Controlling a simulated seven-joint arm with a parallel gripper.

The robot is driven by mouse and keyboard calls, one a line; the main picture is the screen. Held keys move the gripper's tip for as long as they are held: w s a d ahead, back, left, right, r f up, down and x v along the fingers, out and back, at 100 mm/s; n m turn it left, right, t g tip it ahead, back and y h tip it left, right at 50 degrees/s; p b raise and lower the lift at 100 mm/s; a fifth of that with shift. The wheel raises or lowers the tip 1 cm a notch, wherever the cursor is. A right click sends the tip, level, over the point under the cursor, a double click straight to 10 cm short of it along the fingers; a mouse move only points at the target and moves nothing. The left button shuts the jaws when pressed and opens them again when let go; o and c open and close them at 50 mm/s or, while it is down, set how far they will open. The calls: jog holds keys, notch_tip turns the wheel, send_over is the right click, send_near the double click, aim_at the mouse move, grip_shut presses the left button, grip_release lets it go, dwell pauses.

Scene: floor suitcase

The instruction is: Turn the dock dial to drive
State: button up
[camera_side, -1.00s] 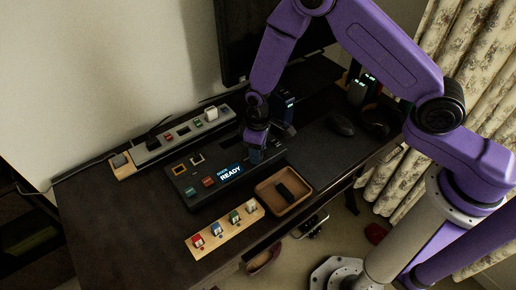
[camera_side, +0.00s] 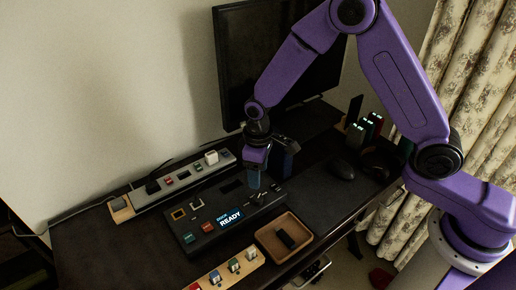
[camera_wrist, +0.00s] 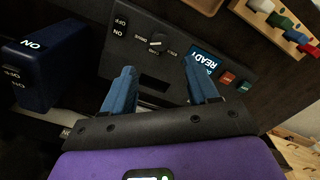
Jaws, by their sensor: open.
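The dock (camera_side: 192,238) is a dark console on the desk with a lit READY screen (camera_side: 230,217). In the wrist view the dock (camera_wrist: 175,68) shows a small black dial (camera_wrist: 157,41) with a pale pointer and small labels around it. One label to its left seems to read DRIVE; I cannot tell exactly where the pointer is set. My gripper (camera_wrist: 158,66) is open and empty, with its blue fingers apart and the dial beyond the gap between their tips.
A wooden tray (camera_side: 265,243) holding a dark object is in front of the dock. A rack of coloured blocks (camera_side: 220,275) is at the front edge. A grey strip (camera_side: 150,195) runs behind. A dark blue box (camera_wrist: 40,62) stands near my gripper.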

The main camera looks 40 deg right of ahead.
notch_tip(320, 180, up, 8)
jog(key=shift+f, duration=0.1)
dwell(0.4)
jog(key=s+d+r+n, duration=0.1)
jog(key=s+d, duration=0.3)
jog(key=s, duration=0.5)
jog(key=s+d+r+n, duration=0.2)
jog(key=s+d+r, duration=0.2)
jog(key=s, duration=0.5)
jog(key=s+d+r+n, duration=0.2)
jog(key=s+d, duration=0.4)
jog(key=s, duration=0.4)
jog(key=shift+d+r, duration=0.15)
jog(key=shift+r, duration=0.15)
dwell(0.5)
